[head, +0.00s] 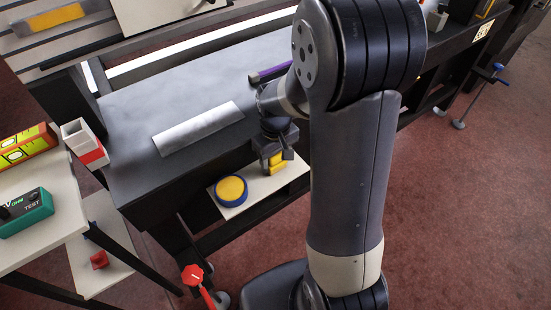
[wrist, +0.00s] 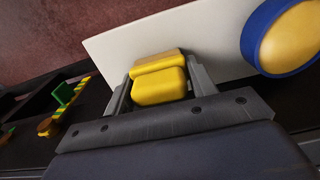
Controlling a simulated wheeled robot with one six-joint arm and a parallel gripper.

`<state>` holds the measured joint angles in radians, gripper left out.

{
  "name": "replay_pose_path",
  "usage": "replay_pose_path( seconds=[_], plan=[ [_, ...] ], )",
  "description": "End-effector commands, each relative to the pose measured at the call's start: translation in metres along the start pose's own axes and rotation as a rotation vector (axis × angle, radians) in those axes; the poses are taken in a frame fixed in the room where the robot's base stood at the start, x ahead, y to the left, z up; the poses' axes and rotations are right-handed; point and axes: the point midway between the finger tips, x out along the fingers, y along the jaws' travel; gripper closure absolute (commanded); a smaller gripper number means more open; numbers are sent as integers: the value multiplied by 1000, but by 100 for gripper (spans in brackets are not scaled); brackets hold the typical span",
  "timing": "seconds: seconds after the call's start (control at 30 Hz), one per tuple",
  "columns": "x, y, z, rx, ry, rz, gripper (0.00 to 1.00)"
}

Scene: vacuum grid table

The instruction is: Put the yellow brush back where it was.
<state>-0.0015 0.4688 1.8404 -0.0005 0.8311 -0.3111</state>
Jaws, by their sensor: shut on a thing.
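The yellow brush (wrist: 160,88) is a small yellow block with a tan strip along its far side. My gripper (wrist: 158,80) is shut on it, with one grey finger on each side, in the wrist view. In the head view my gripper (head: 274,152) hangs beside the dark table's front edge, over a white lower shelf board (head: 262,190). The yellow brush (head: 276,163) shows partly between the fingers there. Whether it touches the board is hard to tell.
A round blue and yellow object (head: 231,189) lies on the shelf board, left of my gripper. A grey bar (head: 198,128) and a purple rod (head: 270,71) lie on the dark table (head: 135,110) above. The board's right part looks free.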

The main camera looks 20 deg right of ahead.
Motion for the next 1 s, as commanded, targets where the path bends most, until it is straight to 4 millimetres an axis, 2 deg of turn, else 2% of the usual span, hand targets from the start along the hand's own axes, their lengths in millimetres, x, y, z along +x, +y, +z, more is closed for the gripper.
replay_pose_path(
  seconds=[0.1, 0.13, 0.4, 0.63, 0.73, 0.87, 1.0],
  plan=[
    [0, 0, 0, 0, 0, 0, 73],
    [0, 0, 0, 0, 0, 0, 45],
    [0, 0, 0, 0, 0, 0, 24],
    [-2, 0, 0, 0, 1, 0, 24],
    [-9, 0, -1, 0, 4, 1, 24],
    [-30, 0, -1, 0, 6, 2, 24],
    [-62, 0, -1, -1, 6, 2, 24]
  ],
)
